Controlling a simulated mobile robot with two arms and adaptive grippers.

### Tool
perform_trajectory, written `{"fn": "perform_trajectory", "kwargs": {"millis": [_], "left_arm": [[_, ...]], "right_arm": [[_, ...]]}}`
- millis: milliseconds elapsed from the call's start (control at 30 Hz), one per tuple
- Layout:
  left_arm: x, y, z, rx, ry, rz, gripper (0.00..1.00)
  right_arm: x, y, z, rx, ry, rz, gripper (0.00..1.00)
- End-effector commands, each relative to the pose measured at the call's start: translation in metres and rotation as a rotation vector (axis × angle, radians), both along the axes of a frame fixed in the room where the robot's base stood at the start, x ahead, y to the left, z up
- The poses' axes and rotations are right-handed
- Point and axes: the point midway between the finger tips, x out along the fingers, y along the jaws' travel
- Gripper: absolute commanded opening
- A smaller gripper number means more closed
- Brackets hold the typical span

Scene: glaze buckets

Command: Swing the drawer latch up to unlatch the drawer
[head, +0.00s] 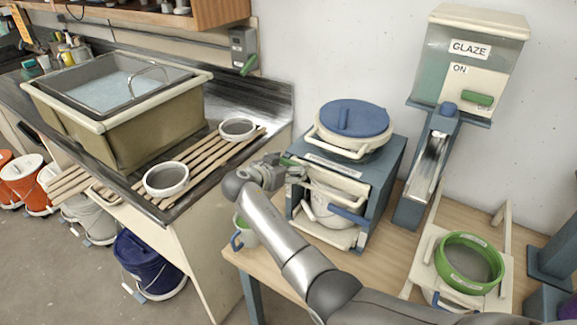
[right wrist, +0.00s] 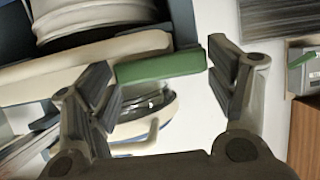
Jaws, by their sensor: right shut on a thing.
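The drawer latch is a small green bar on the front of the blue and cream drawer unit (head: 384,180). In the head view only a bit of green shows, partly hidden by my right gripper (head: 284,173). In the right wrist view the green latch (right wrist: 160,66) lies between the two fingertips of my right gripper (right wrist: 161,70), which is shut on it. The cream drawer front (right wrist: 85,63) is just beside the latch. A round cream vessel (head: 328,208) shows inside the unit. I cannot tell the latch's exact angle. My left gripper is not in view.
A blue-lidded pot (head: 354,119) stands on the unit. A glaze dispenser (head: 470,60) is at right, with a green ring (head: 469,262) on a cream stand below it. The sink counter is at left, with slats and two bowls.

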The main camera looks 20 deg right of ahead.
Motion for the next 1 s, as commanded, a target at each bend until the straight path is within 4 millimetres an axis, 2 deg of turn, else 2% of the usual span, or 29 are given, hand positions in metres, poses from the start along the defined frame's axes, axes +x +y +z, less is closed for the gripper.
{"fn": "perform_trajectory", "kwargs": {"millis": [267,800,1000], "left_arm": [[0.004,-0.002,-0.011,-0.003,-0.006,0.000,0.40],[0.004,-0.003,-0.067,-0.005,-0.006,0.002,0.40],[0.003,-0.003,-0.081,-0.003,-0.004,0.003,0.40]], "right_arm": [[0.001,0.000,0.000,-0.037,0.044,0.000,0.34],[0.007,0.005,0.010,-0.269,0.338,0.000,0.34],[0.009,0.006,0.014,-0.336,0.423,-0.001,0.34]]}}
